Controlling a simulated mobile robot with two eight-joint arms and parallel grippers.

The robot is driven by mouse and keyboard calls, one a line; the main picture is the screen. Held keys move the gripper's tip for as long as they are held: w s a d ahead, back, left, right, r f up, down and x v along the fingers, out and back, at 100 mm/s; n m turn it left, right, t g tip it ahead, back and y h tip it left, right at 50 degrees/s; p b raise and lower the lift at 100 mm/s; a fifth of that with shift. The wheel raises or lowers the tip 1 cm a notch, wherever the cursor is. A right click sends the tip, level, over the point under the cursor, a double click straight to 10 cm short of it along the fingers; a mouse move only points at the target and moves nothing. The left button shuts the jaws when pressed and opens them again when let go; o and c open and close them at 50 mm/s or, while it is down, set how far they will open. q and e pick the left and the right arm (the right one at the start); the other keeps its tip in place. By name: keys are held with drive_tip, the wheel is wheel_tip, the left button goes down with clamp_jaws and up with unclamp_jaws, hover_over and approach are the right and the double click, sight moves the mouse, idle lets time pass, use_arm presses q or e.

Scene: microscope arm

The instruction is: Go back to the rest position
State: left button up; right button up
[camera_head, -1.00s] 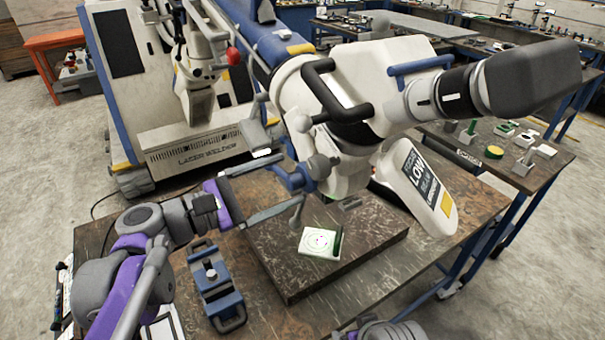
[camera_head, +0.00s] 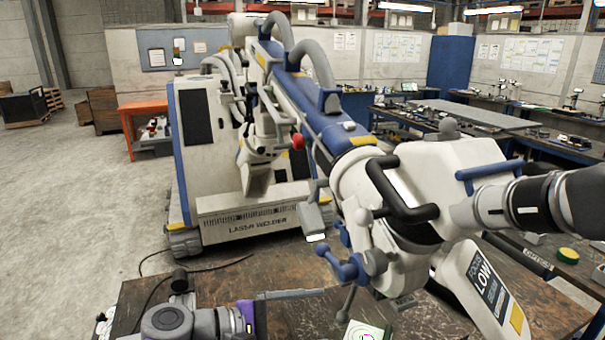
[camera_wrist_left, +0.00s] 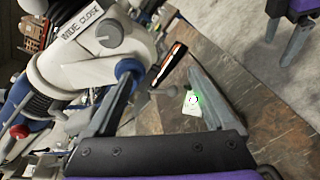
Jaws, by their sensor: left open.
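My left gripper (camera_head: 292,308) is at the bottom of the head view, partly cut off, with one grey finger pointing right over the worktable. My right gripper is not visible.
The worktable (camera_head: 240,280) spans the bottom. A white piece with green marking (camera_head: 368,331) lies on it, cut off below; it also shows in the left wrist view (camera_wrist_left: 191,103). The laser welder cabinet (camera_head: 215,210) stands behind. Open floor (camera_head: 70,200) is at left.

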use_arm(q)
drive_tip(key=s+a+f+m+y, duration=0.6)
drive_tip(key=a+f, duration=0.3)
drive_tip(key=f, duration=0.3)
drive_tip(key=s+a+f+m+y, duration=0.6)
drive_tip(key=a+f+y, duration=0.2)
drive_tip(key=a+f, duration=0.2)
drive_tip(key=shift+s+a+f+m, duration=0.15)
drive_tip(key=shift+s+f+m, duration=0.2)
drive_tip(key=shift+f, duration=0.55)
